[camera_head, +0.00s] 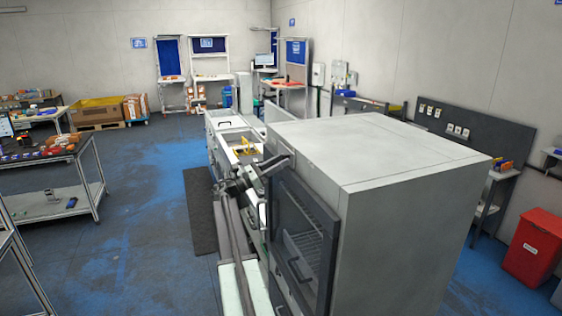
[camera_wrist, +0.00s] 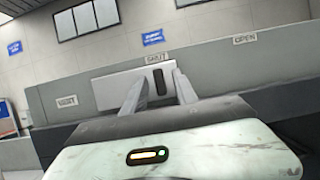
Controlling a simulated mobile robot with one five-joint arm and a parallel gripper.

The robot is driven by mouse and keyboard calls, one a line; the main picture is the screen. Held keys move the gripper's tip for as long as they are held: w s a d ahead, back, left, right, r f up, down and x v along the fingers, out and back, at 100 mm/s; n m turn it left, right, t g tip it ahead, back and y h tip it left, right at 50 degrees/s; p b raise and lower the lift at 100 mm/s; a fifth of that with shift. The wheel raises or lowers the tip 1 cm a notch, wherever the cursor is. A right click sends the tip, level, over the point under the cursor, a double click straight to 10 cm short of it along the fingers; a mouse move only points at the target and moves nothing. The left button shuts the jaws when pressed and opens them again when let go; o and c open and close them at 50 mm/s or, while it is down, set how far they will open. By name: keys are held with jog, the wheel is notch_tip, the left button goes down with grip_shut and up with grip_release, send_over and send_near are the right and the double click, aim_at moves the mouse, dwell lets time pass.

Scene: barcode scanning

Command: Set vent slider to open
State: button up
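In the wrist view, the vent slider is a light grey plate (camera_wrist: 117,88) with an upright dark knob (camera_wrist: 159,81). The knob stands just below the SHUT label (camera_wrist: 158,57). The OPEN label (camera_wrist: 244,40) is farther right, and the VENT label (camera_wrist: 67,102) is at the left. My gripper (camera_wrist: 156,85) is open, with one finger on each side of the knob. A gap shows between the knob and each finger; depth contact cannot be told. In the head view, the slider cannot be made out.
In the head view, a large grey cabinet (camera_head: 375,165) with a dark glass door (camera_head: 302,240) stands close to the right of my arm. A white counter (camera_head: 225,123) runs behind. Open blue floor (camera_head: 140,200) lies to the left, beside a metal trolley (camera_head: 55,208).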

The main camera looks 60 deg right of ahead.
grip_shut()
dwell(1.3)
